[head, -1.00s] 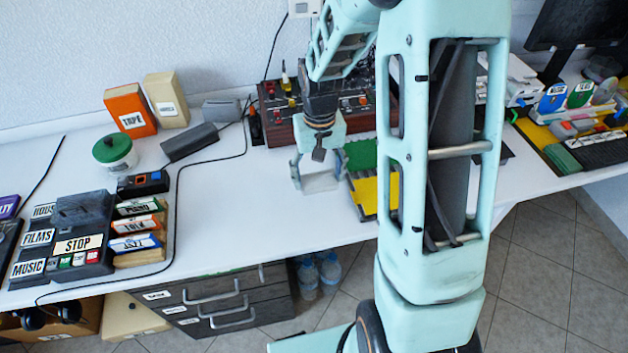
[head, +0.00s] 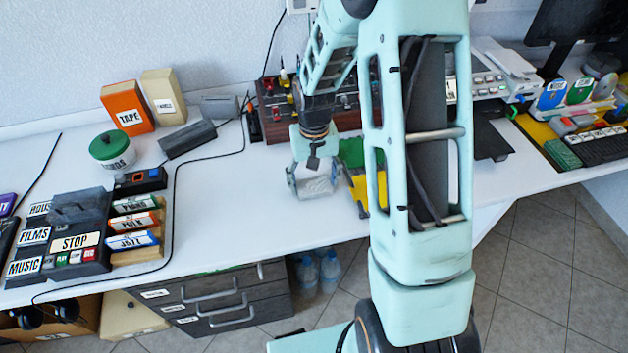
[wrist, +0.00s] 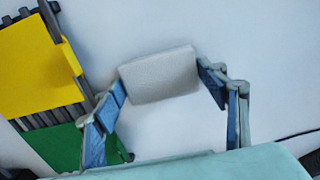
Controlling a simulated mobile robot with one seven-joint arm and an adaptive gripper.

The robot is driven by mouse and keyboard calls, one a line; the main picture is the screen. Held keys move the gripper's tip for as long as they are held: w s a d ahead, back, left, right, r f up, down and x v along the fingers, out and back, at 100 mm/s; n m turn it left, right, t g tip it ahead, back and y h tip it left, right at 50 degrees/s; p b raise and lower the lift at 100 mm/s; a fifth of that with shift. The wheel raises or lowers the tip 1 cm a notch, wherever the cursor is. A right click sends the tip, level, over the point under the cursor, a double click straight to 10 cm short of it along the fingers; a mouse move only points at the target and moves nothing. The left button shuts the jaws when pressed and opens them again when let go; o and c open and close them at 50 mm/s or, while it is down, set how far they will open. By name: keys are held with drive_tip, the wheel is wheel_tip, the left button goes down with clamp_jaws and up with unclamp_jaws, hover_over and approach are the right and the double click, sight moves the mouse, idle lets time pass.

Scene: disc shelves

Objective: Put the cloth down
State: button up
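The cloth (head: 319,187) is a pale grey-white folded pad. In the wrist view the cloth (wrist: 160,74) sits between the two blue fingertips, which touch its left and right ends. My gripper (head: 315,183) is shut on it, low over the white desk in the middle of the head view. In the wrist view my gripper (wrist: 160,80) spans the cloth with bare white desk around it. I cannot tell whether the cloth touches the desk.
A yellow and green rack (wrist: 40,65) stands close beside my gripper; it also shows in the head view (head: 360,190). A red-and-black control box (head: 272,110) is behind. A green-lidded jar (head: 112,150) and a disc organiser (head: 80,215) stand left.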

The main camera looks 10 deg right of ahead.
sight(314, 185)
drive_tip(key=o, duration=0.3)
wheel_tip(314, 185, up, 12)
drive_tip(key=p, duration=0.1)
drive_tip(key=shift+r+p, duration=0.2)
drive_tip(key=shift+p, duration=0.15)
idle(0.5)
